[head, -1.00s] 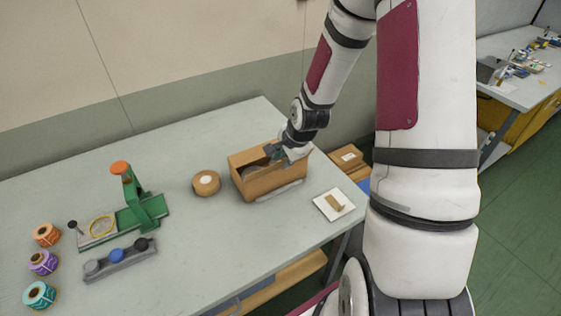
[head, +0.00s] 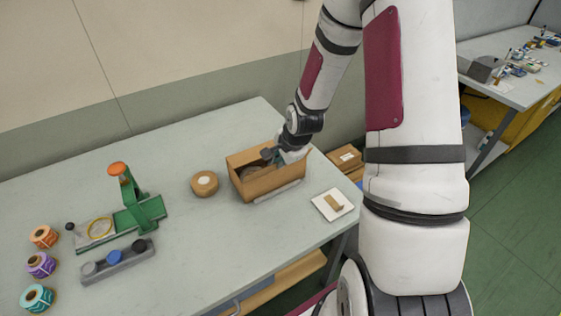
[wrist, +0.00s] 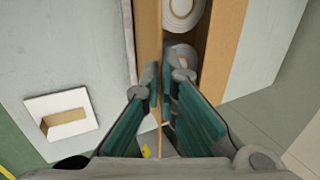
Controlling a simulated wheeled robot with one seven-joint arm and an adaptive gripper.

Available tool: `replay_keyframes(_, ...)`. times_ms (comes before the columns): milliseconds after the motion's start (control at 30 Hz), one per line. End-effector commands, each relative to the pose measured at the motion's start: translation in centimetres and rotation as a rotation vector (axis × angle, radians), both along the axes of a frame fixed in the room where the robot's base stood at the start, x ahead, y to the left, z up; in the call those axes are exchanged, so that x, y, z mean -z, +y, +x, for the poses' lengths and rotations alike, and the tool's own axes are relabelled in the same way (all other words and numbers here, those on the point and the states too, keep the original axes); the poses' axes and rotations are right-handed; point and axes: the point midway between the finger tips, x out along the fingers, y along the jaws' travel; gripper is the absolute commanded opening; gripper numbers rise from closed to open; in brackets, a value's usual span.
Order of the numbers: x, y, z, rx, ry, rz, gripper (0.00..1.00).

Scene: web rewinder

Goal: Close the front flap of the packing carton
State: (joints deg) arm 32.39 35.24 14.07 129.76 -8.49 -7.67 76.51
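The packing carton (head: 262,187) is an open brown box near the right end of the table, its top opening showing. In the wrist view its brown front panel (wrist: 148,28) runs up the picture, with pale rolls (wrist: 182,12) inside to its right. My gripper (head: 276,156) is at the carton's right end, over the opening. In the wrist view its fingertips (wrist: 160,82) are close together, with a narrow gap and a thin brown edge between them. I cannot tell whether they press on it. My gripper partly hides the carton's right end.
A tan roll (head: 204,183) lies left of the carton. A white plate with a brown block (head: 333,204) lies to the right. A green fixture (head: 130,203), a strip with knobs (head: 117,261) and coloured rolls (head: 40,264) stand at left. The table between is clear.

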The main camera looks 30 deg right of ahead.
Motion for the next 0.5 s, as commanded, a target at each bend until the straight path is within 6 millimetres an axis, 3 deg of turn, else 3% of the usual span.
replay_keyframes(500,-0.3,0.1,2.2,-0.004,0.26,-0.001,0.0)
